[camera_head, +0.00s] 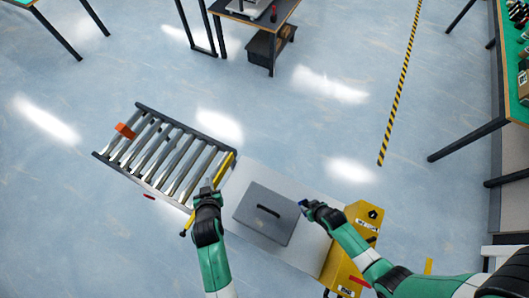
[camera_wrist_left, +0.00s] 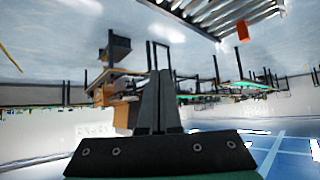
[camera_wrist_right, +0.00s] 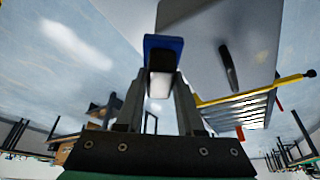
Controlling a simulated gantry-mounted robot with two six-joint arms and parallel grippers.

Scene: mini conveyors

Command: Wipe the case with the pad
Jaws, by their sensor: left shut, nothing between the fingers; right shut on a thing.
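The case (camera_head: 267,214) is a flat grey box with a dark handle. It lies on the pale conveyor surface, and it also shows in the right wrist view (camera_wrist_right: 190,22). My right gripper (camera_head: 305,205) is at the case's right edge, shut on the pad (camera_wrist_right: 163,43), which looks blue with a dark and white underside. Whether the pad touches the case I cannot tell. My left gripper (camera_head: 208,186) is shut and empty, left of the case near the end of the rollers. Its closed fingers show in the left wrist view (camera_wrist_left: 158,100).
A roller conveyor (camera_head: 165,152) with an orange block (camera_head: 125,131) adjoins the pale surface (camera_head: 311,252) on the left. A yellow unit (camera_head: 352,250) stands at its right end. A yellow bar (camera_head: 224,168) crosses between rollers and surface. Tables stand farther off, with open floor between.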

